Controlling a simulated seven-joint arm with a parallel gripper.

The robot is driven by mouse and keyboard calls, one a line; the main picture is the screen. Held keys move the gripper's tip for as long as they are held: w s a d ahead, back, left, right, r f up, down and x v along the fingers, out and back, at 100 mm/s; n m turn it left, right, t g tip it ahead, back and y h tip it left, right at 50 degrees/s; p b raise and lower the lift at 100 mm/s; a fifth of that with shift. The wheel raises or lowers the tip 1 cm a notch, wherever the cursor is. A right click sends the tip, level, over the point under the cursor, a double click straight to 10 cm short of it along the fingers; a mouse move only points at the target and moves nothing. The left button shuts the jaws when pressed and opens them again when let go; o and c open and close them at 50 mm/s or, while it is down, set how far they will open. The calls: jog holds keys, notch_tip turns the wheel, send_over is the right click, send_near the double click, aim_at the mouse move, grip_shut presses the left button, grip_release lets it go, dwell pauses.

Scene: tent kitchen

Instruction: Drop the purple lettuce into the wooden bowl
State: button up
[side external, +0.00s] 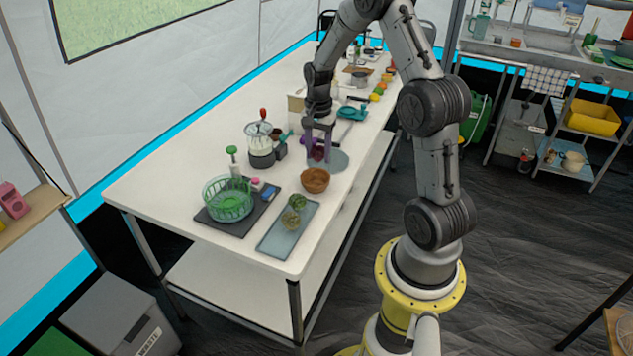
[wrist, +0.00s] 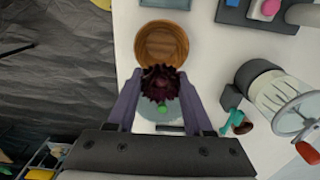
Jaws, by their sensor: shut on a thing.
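The purple lettuce (wrist: 161,83) is dark and frilly, and sits between the two fingers of my gripper (wrist: 160,100) in the wrist view. My gripper (side external: 319,150) is shut on it in the side view, where the lettuce (side external: 317,153) shows small between the fingers. The lettuce appears over a round grey-blue plate or board (side external: 338,160). The wooden bowl (side external: 315,181) stands on the white table just in front of the gripper in the side view. In the wrist view the bowl (wrist: 161,42) is beyond the fingertips, its inside looks empty, and the lettuce overlaps its near rim.
A whisk-like machine with a glass jar (side external: 260,145) stands left of the gripper. A green basket (side external: 228,198) on a dark board and a grey tray (side external: 288,227) with green vegetables lie past the bowl. The white table's front-left corner (side external: 150,195) is clear.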

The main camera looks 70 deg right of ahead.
jog(key=shift+f, duration=0.1)
jog(key=o, duration=1.1)
jog(key=shift+c, duration=0.2)
notch_tip(320, 180, up, 14)
jog(key=w+a+r+n+t, duration=0.1)
jog(key=w+a+r+n, duration=0.1)
jog(key=a+r, duration=0.45)
jog(key=s+a+r+n+t+h, duration=0.15)
jog(key=s+a+r+n, duration=0.3)
jog(key=a, duration=0.65)
jog(key=s+a+f+n+t, duration=0.1)
jog(key=s+a+f+n, duration=0.1)
jog(key=s+a+n, duration=0.2)
jog(key=s+a+f+n+t+y, duration=0.1)
jog(key=s+a+f+n+t, duration=0.1)
jog(key=s+n, duration=0.5)
jog(key=s+a+f, duration=0.1)
jog(key=s+a, duration=0.1)
jog(key=shift+s, duration=0.3)
